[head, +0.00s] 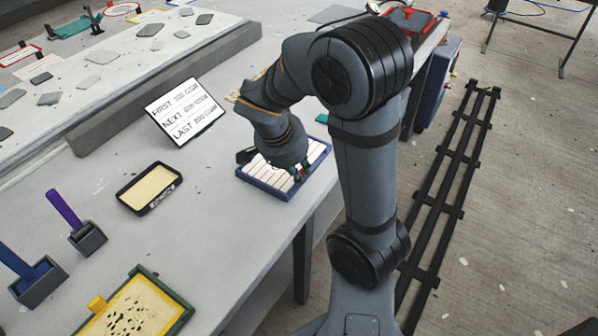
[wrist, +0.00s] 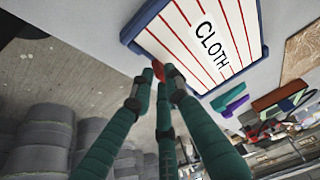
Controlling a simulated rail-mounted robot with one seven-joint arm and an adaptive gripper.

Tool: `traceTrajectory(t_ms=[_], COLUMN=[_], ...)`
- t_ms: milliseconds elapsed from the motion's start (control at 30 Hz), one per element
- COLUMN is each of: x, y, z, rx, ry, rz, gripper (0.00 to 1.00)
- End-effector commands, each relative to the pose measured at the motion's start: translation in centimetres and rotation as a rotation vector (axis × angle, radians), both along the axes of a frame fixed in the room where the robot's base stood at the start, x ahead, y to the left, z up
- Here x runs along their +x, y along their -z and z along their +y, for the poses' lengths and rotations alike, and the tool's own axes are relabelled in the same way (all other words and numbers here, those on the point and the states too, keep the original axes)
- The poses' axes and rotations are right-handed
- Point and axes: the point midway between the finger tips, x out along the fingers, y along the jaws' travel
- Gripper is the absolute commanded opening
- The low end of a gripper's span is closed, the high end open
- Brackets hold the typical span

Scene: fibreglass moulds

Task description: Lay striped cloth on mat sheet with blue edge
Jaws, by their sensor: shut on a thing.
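The striped cloth (head: 279,175), white with red stripes, lies in a blue-rimmed tray (head: 262,190) on the near table. In the wrist view the cloth (wrist: 182,50) carries the word CLOTH, and the tray's blue rim (wrist: 140,22) shows beside it. My gripper (head: 297,172) is down at the tray's right part. In the wrist view my gripper's green fingers (wrist: 158,80) are closed around a small red-orange piece at the cloth's edge. A pale sheet with a blue edge (head: 177,2) is cut off at the top of the head view.
A white sign (head: 186,112) stands behind the tray. A black-rimmed yellow tray (head: 150,187), a purple-handled tool (head: 64,209), a blue-handled tool (head: 17,262) and a green-rimmed yellow tray (head: 135,305) are to the left. The far bench (head: 120,75) holds grey pieces and edged sheets.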

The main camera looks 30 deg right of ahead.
Motion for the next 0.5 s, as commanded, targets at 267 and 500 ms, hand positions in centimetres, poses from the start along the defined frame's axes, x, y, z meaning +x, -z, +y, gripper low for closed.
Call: traceTrajectory(t_ms=[267, 500], x=[0.02, 0.01], y=[-0.02, -0.01], z=[0.01, 0.00], rx=[0.000, 0.000], ry=[0.000, 0.000], rz=[0.000, 0.000], gripper=[0.17, 0.31])
